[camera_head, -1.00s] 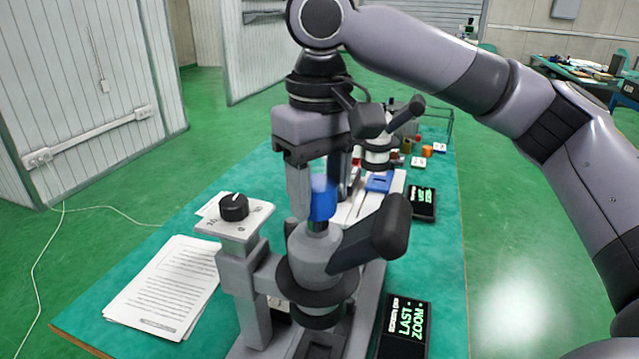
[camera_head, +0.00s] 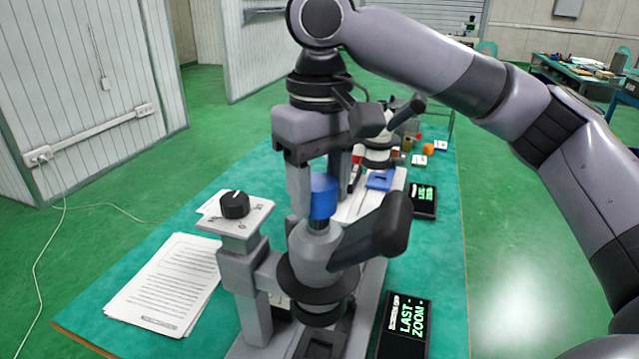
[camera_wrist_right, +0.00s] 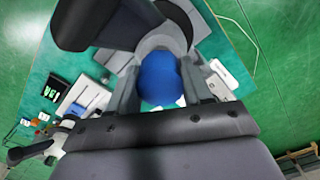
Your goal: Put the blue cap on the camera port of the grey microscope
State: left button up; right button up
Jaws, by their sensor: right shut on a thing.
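The grey microscope (camera_head: 262,268) stands at the front of the green table, with a black eyepiece tube (camera_head: 375,230) angled to the right. Its camera port (camera_head: 319,227) points up from the head. My right gripper (camera_head: 318,195) points down over the port, shut on the blue cap (camera_head: 324,196). The cap is upright just above the port's top; I cannot tell whether they touch. In the right wrist view the cap (camera_wrist_right: 160,80) sits between both fingers and hides the port's opening. My left gripper is out of view.
Behind are a second microscope (camera_head: 377,155), a blue piece (camera_head: 380,180), another display (camera_head: 423,200) and several small coloured parts.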

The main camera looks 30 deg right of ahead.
jog(key=shift+f, duration=1.05)
dwell(1.2)
jog(key=o, duration=1.5)
jog(key=shift+r, duration=3.55)
